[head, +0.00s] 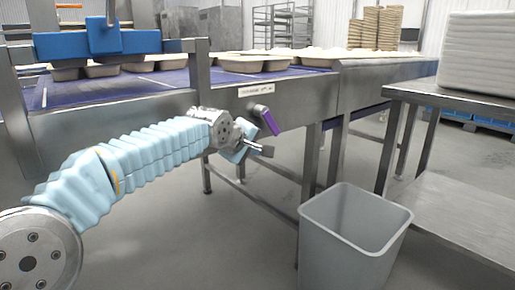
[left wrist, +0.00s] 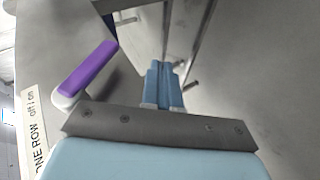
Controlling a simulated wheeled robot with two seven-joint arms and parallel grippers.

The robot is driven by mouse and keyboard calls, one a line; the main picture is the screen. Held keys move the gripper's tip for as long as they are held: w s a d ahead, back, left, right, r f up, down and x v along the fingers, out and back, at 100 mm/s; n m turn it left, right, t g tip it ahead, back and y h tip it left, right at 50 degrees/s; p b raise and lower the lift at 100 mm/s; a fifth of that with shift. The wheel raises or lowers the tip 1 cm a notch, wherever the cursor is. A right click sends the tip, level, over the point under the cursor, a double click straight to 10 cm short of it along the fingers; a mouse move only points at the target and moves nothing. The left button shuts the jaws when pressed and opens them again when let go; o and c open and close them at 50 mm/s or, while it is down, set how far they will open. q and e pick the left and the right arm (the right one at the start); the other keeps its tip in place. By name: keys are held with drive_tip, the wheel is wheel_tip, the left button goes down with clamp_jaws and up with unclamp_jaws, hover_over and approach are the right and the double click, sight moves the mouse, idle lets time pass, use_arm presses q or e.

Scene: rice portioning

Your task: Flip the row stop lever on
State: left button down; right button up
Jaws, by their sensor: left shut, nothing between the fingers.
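The row stop lever has a purple handle (head: 266,119) and sits on the side of the conveyor frame, under a white label (head: 257,89). In the left wrist view the purple lever (left wrist: 88,70) slants up to the right from a white pivot, beside the label (left wrist: 35,130) reading "ONE ROW off/on". My left gripper (head: 265,150) is just below the lever in the head view. Its blue fingers (left wrist: 162,88) are shut with nothing between them, to the right of the lever and apart from it in the left wrist view. My right gripper is out of view.
The conveyor (head: 170,85) carries several trays (head: 254,63) on a blue belt. A grey bin (head: 352,235) stands on the floor to the right. A steel table (head: 455,97) with a stack of white trays (head: 478,52) is at far right.

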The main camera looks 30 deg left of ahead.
use_arm(q)
drive_tip(key=s, duration=1)
drive_tip(key=shift+a+p, duration=0.35)
drive_tip(key=shift+a, duration=0.05)
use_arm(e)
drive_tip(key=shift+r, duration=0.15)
